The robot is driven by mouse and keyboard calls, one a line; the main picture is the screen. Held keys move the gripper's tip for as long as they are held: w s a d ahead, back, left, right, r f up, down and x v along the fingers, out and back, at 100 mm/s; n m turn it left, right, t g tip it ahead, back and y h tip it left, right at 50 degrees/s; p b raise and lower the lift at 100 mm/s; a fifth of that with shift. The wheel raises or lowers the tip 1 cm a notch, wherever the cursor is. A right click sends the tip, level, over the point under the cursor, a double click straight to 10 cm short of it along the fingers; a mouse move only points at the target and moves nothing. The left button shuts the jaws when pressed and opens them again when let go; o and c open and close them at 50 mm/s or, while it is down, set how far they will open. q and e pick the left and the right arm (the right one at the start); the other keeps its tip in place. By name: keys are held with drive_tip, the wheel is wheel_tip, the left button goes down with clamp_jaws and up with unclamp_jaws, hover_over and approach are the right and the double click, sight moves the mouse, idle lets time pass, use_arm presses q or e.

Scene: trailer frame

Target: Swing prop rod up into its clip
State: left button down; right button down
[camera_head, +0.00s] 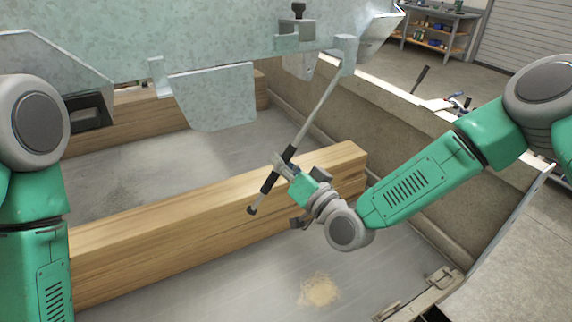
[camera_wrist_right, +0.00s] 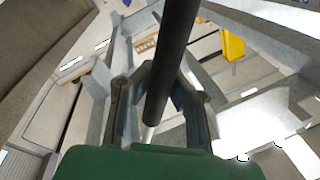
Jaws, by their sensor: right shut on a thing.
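The prop rod (camera_head: 318,108) is a thin grey rod with black grip sleeves. It slants down and left from a bracket (camera_head: 345,52) at the right of the galvanised frame, and its lower end hangs free over the wooden beam. My right gripper (camera_head: 283,166) is shut around the rod's black lower part. In the right wrist view the dark rod (camera_wrist_right: 174,60) runs between the fingers (camera_wrist_right: 160,108). A small upright tab (camera_head: 156,75), possibly the clip, stands at the frame's lower edge to the left. My left arm shows at the left edge, but its gripper is out of view.
The galvanised frame (camera_head: 120,45) spans the top, with a plate (camera_head: 215,98) hanging from it. A thick wooden beam (camera_head: 190,225) crosses the trailer bed (camera_head: 150,175) below my right gripper. The trailer's side wall (camera_head: 400,135) runs along the right.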

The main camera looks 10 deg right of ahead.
drive_tip(key=shift+s, duration=0.15)
drive_tip(key=c, duration=1.6)
unclamp_jaws()
drive_tip(key=shift+o, duration=0.8)
drive_tip(key=shift+s+d+r, duration=0.15)
drive_tip(key=shift+s, duration=0.05)
drive_tip(key=shift+w+d, duration=0.1)
drive_tip(key=v, duration=1.2)
drive_tip(key=shift+f, duration=0.2)
